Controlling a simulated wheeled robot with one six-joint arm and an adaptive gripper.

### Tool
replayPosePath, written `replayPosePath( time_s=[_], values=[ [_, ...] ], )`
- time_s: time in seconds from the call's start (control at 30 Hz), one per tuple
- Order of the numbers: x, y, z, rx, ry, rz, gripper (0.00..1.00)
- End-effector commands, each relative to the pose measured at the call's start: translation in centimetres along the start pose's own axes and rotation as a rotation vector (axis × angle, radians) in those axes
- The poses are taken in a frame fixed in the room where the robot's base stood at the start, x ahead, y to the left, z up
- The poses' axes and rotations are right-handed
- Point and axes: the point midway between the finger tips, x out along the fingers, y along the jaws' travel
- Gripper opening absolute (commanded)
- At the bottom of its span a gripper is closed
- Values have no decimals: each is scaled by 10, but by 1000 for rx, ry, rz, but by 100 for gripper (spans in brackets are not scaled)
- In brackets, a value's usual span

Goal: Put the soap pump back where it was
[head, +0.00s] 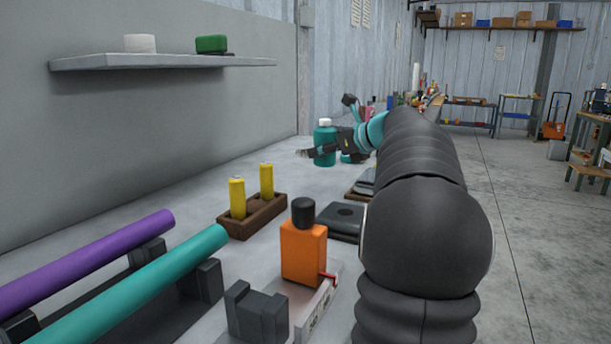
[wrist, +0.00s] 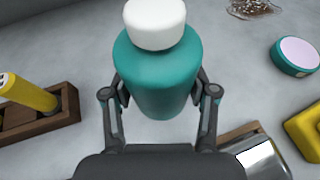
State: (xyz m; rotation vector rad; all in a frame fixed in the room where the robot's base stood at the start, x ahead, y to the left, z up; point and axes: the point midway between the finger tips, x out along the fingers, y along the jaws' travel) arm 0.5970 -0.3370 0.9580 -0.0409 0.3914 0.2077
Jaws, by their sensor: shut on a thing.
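The soap pump appears to be the teal bottle with a rounded white top, seen in the wrist view (wrist: 158,75) and far along the bench in the head view (head: 324,136). No nozzle shows on it. My gripper (wrist: 160,92) is shut on it, with one finger on each side of the teal body. In the head view my gripper (head: 322,150) reaches it from the right. The bottle looks upright, at or close above the bench top; I cannot tell whether its base touches.
A wooden holder (wrist: 40,119) with a yellow cylinder is left of the bottle in the wrist view. A round teal tin (wrist: 295,56) and a yellow object (wrist: 305,130) are right. An orange bottle (head: 303,252) stands nearer.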

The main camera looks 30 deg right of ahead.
Motion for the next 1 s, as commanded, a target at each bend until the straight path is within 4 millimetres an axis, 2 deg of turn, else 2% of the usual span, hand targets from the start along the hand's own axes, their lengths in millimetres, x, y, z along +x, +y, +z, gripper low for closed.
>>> replayPosePath(
  time_s=[0.1, 0.3, 0.47, 0.7, 1.0],
  values=[
    [24, 14, -5, 0, 0, 6, 12],
    [45, 25, -9, -1, 0, 5, 12],
    [50, 26, -15, -1, 0, 4, 12],
    [62, 27, -44, 0, 0, 6, 12],
    [63, 26, -46, -2, -1, 4, 12]
  ],
)
